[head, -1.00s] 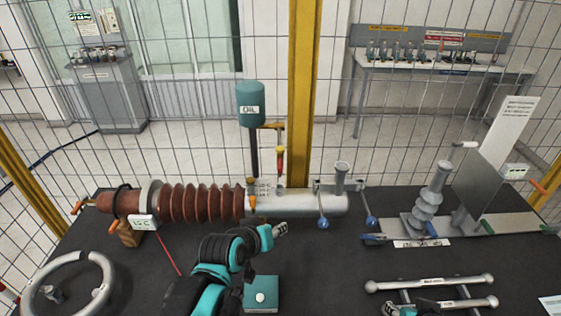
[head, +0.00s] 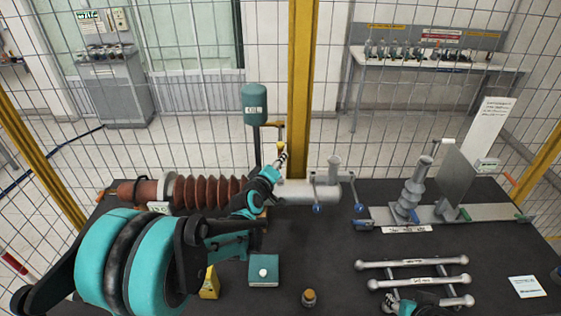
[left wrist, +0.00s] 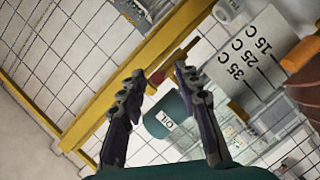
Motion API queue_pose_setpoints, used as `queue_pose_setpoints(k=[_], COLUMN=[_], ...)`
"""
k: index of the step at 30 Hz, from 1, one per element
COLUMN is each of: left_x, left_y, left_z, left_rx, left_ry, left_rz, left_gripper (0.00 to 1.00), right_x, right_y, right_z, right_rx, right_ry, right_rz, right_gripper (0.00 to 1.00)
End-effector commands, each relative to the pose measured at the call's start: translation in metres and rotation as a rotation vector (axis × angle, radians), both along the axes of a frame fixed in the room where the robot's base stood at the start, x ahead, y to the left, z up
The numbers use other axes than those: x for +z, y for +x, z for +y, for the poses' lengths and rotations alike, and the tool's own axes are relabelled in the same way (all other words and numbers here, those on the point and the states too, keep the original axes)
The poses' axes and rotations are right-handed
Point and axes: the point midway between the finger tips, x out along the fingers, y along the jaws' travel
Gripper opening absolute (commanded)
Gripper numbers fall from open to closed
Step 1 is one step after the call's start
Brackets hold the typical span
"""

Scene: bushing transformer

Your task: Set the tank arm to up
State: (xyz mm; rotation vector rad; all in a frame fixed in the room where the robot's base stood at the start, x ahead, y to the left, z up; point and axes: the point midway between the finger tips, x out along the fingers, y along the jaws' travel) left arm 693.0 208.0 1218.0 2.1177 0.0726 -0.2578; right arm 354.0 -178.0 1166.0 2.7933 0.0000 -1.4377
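The teal oil tank (head: 254,104) stands on a dark post behind the bushing. The yellow tank arm (head: 274,124) reaches right from it and turns down at its end, just above my left gripper (head: 282,158). In the left wrist view, my left gripper (left wrist: 159,75) has its fingers apart. A red piece (left wrist: 157,78) of the arm's end shows between the fingertips, and I cannot tell if they touch it. The tank (left wrist: 168,117) appears tilted behind the fingers. My right gripper (head: 391,304) is low at the bottom edge, partly cut off.
The red-brown ribbed bushing (head: 213,190) and grey cylinder (head: 305,194) lie below the tank. A marked plate (left wrist: 250,55) is right of the fingers. Metal rods (head: 412,264), a teal box (head: 263,270) and a small capped bottle (head: 309,298) are on the dark table. A yellow post (head: 301,90) stands close behind.

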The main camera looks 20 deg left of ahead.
Motion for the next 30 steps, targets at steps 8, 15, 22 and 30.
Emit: queue_pose_setpoints(k=[8,15,22,30], left_x=[-0.004,-0.004,-0.004,0.006], left_y=[0.019,0.019,0.019,0.019], left_z=[-0.002,-0.001,-0.001,-0.001], left_rx=[-0.001,-0.001,-0.001,-0.001], left_ry=[0.0,0.001,0.001,-0.005], left_rz=[0.001,0.0,0.0,0.027], left_gripper=[0.33,0.22,0.0,0.0], right_x=[-0.001,-0.001,-0.001,0.009], right_y=[0.0,0.0,0.0,0.0], right_z=[0.0,0.0,0.0,0.0], right_rx=[0.0,0.0,0.0,0.0], right_ry=[0.0,0.0,0.0,0.0], right_rz=[0.0,0.0,0.0,0.0], right_gripper=[0.4,0.4,0.4,0.4])
